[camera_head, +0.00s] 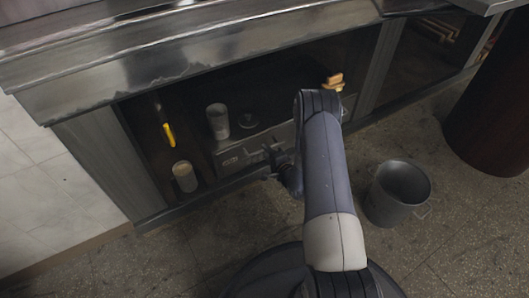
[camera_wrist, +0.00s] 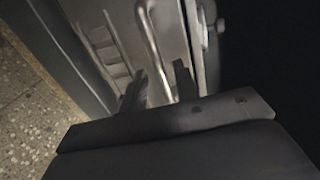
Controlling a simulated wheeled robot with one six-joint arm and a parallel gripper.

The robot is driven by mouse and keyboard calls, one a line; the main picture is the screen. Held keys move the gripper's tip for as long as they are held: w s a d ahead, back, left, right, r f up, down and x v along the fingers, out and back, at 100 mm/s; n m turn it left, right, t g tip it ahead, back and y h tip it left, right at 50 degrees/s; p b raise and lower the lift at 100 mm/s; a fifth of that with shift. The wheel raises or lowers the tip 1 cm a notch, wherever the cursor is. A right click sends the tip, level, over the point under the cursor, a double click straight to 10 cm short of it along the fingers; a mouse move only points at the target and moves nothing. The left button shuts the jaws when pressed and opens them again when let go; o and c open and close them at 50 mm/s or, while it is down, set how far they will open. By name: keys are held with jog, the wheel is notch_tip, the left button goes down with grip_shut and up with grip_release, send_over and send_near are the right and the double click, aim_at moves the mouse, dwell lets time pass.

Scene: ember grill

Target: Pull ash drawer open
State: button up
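The ash drawer (camera_head: 232,157) is a grey metal front with slots, low in the dark bay under the grill counter. It also shows in the wrist view (camera_wrist: 172,28), with a bar handle (camera_wrist: 149,32) running along it. My gripper (camera_head: 274,156) is at the drawer front, partly hidden by my arm in the head view. In the wrist view, my gripper (camera_wrist: 160,88) has its two dark fingers apart, with the near end of the handle between them. I cannot tell whether either finger touches the handle. The drawer looks about flush with the bay.
A metal cup (camera_head: 217,121), a pale jar (camera_head: 185,176) and a yellow-handled item (camera_head: 169,135) are in the bay. A metal bucket (camera_head: 397,192) stands on the floor right of my arm. A dark brown cylinder (camera_head: 502,115) is at far right. Floor before the drawer looks clear.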

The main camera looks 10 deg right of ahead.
jog(key=shift+b+x, duration=0.3)
jog(key=shift+x, duration=1.05)
jog(key=shift+c, duration=0.3)
grip_shut()
